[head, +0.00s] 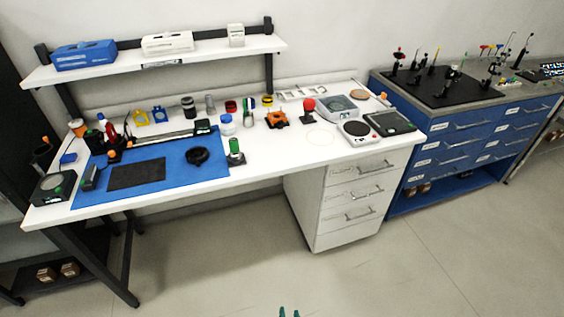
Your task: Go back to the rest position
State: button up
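Two small green fingertips of my gripper (289,313) show at the bottom edge of the head view, over the floor. They stand apart with a gap between them, and nothing shows between them. The rest of the gripper and my arm are out of the picture. The gripper appears well in front of the white bench (262,168), apart from it and from everything on it.
A blue mat (213,172) with a black ring (197,156) lies on the bench's left part. A white drawer unit (335,205) stands under its right part. A blue cabinet (440,165) stands at the right. The floor (230,265) in front is clear.

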jog(key=s+a+r+n+t+h, duration=0.1)
jog(key=s+r, duration=0.4)
jog(key=s, duration=0.3)
jog(key=s+r+t, duration=0.2)
jog(key=s+r, duration=0.4)
jog(key=s, duration=0.2)
jog(key=s+r+n+t, duration=0.1)
jog(key=s+r, duration=0.3)
jog(key=r, duration=0.4)
jog(key=s+a+r+n+t, duration=0.1)
jog(key=s+r, duration=0.4)
jog(key=r, duration=0.3)
jog(key=shift+a+r, duration=0.2)
jog(key=shift+a, duration=0.1)
